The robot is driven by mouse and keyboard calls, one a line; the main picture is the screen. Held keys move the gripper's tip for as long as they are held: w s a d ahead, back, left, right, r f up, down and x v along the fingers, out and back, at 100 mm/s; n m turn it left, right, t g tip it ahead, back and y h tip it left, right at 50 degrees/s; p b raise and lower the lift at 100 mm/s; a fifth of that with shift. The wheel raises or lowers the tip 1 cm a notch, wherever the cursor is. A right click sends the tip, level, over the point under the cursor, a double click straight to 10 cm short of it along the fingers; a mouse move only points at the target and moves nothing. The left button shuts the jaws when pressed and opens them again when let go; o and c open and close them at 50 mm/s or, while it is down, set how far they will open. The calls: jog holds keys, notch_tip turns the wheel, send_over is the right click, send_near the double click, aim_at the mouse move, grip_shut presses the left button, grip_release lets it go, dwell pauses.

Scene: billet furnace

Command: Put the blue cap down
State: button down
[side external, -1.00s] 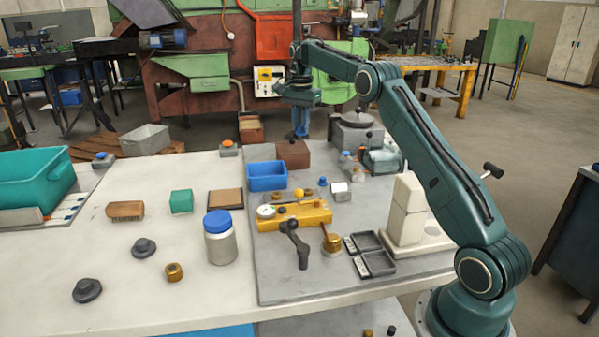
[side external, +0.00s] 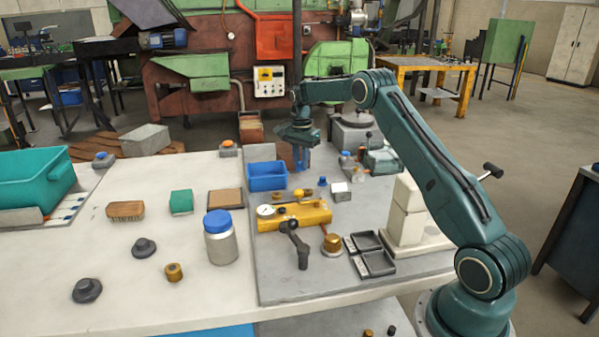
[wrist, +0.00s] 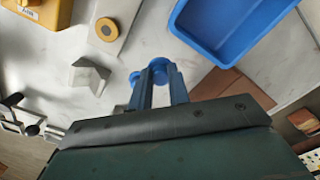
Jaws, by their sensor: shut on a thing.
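My gripper (side external: 301,165) hangs above the grey plate, right of the blue tray (side external: 267,176). In the wrist view its fingers (wrist: 161,75) are close together, shut on a round blue cap (wrist: 161,63) that shows between and beyond the fingertips. The fingers hide part of the cap, and in the side view it cannot be told from the blue fingers. A second small blue round piece (wrist: 134,76) shows just left of the fingers; a small blue piece (side external: 322,181) also stands on the plate in the side view.
A silver block (side external: 340,191) sits right of the small blue piece. A yellow fixture with a dial (side external: 294,216) lies in front. A brown block (side external: 292,153) stands behind the tray, close to my gripper. A blue-lidded jar (side external: 220,240) stands on the white table.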

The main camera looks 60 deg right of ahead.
aim_at(301, 185)
jog(key=shift+f, duration=2.8)
jog(key=shift+f, duration=0.15)
jog(key=c, duration=1.3)
grip_release()
notch_tip(301, 185, up, 12)
jog(key=shift+f, duration=0.1)
jog(key=shift+r, duration=0.3)
